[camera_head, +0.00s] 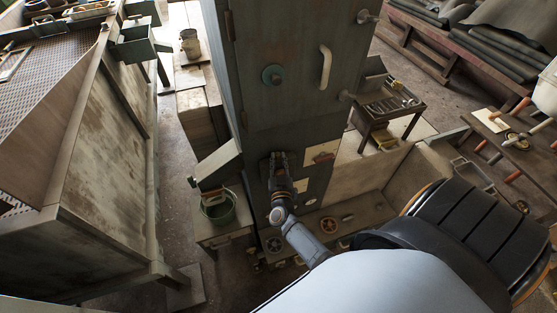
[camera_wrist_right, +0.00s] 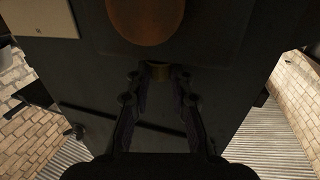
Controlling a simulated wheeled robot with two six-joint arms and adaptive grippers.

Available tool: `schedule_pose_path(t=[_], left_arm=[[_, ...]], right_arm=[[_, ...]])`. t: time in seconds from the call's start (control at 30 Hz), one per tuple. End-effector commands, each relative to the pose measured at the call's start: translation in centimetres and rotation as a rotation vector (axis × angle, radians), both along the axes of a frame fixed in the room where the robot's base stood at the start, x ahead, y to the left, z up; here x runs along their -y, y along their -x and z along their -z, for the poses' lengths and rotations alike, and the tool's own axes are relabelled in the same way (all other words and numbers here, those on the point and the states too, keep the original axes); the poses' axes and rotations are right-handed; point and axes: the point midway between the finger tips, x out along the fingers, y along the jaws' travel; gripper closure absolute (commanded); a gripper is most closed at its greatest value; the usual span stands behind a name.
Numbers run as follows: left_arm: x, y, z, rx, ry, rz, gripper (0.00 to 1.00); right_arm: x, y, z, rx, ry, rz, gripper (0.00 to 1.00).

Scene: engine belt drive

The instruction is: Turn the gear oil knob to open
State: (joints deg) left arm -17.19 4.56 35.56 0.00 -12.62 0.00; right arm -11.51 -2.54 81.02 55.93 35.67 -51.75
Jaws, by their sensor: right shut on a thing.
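The tall dark cabinet (camera_head: 300,100) stands in the middle of the head view. My right gripper (camera_head: 278,162) is at the cabinet's lower front. In the right wrist view my right gripper (camera_wrist_right: 158,76) has its two fingers pointing at the dark panel. My left gripper is not in view.
A large metal bin (camera_head: 95,150) fills the left side.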

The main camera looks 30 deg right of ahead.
Motion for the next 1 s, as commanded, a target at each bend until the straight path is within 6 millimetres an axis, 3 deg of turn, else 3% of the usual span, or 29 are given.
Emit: schedule_pose_path(t=[0.1, 0.43, 0.8, 1.0], left_arm=[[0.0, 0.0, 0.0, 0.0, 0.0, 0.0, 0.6], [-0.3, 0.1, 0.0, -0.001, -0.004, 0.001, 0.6], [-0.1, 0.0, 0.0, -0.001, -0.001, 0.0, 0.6], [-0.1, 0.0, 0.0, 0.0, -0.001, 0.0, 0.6]], right_arm=[[0.0, 0.0, 0.0, 0.0, -0.001, 0.0, 0.69], [-0.2, 0.4, 0.1, -0.001, -0.002, 0.0, 0.69], [-3.3, 5.9, 0.1, -0.002, -0.003, 0.001, 0.69], [-3.7, 6.6, 0.0, 0.001, -0.001, -0.001, 0.69]])
